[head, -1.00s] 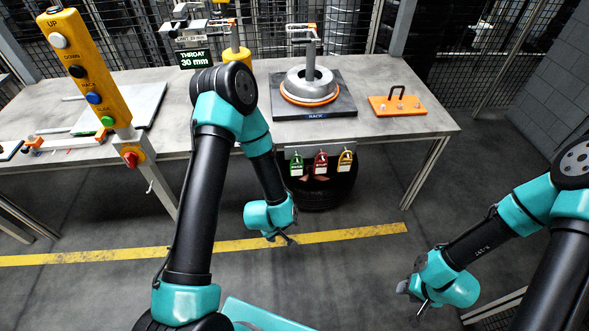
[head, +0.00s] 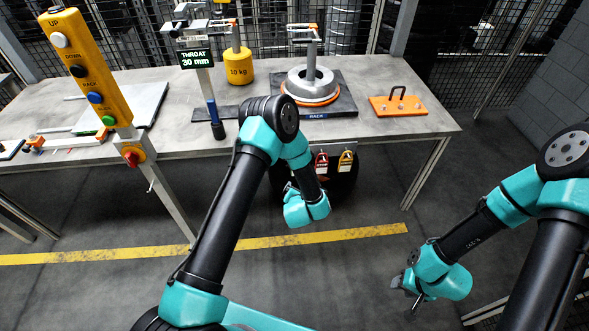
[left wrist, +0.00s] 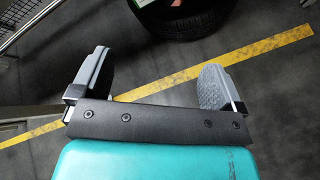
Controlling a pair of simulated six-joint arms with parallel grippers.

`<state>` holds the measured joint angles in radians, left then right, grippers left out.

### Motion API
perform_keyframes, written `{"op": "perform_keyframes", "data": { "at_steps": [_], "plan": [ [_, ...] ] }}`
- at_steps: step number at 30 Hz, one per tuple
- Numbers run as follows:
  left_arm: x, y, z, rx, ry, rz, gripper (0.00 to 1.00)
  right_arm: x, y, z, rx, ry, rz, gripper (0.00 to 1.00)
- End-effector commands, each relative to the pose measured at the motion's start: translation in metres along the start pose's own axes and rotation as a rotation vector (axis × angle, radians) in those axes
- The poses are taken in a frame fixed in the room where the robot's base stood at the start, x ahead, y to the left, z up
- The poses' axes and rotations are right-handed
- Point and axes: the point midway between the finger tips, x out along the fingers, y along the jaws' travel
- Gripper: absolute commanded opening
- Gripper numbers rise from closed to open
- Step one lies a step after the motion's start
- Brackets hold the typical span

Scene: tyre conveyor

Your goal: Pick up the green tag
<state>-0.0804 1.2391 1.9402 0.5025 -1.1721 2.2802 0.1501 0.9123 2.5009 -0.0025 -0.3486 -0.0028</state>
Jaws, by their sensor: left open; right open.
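The green tag is hidden behind my left arm in the head view. A small patch of green and white shows at the top edge of the left wrist view, too cut off to identify surely. A red tag (head: 321,163) and a yellow tag (head: 345,162) hang under the table's front edge, just right of my left arm. My left gripper is mostly hidden behind its wrist in the head view; in the left wrist view the left gripper (left wrist: 155,82) is open with nothing between its fingers. My right gripper (head: 404,287) is open and empty at the lower right, far from the tags.
A dark tyre (left wrist: 185,18) lies on the floor beneath the tags. The table (head: 390,135) carries a metal hub on a black plate, an orange handled plate (head: 398,105) and a yellow 10 kg weight (head: 239,68). A yellow button post (head: 85,65) stands at left.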

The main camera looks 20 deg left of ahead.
Motion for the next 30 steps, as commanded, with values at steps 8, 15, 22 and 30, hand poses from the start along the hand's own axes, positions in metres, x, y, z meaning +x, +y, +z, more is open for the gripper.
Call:
{"op": "perform_keyframes", "data": {
  "at_steps": [8, 15, 22, 30],
  "plan": [
    [0.013, -0.007, 0.023, -0.450, -0.124, 0.146, 0.94, 0.000, 0.000, 0.000, 0.000, 0.000, 0.000, 0.43],
    [0.014, -0.008, 0.029, -0.570, -0.166, 0.176, 0.94, 0.000, 0.000, 0.000, 0.000, 0.000, 0.000, 0.43],
    [0.014, -0.008, 0.029, -0.568, -0.165, 0.176, 0.94, 0.000, 0.000, 0.000, 0.000, 0.000, 0.000, 0.43],
    [0.037, -0.002, 0.030, -0.568, -0.165, 0.177, 0.94, 0.000, 0.000, 0.000, 0.000, 0.000, 0.000, 0.43]
  ]
}}
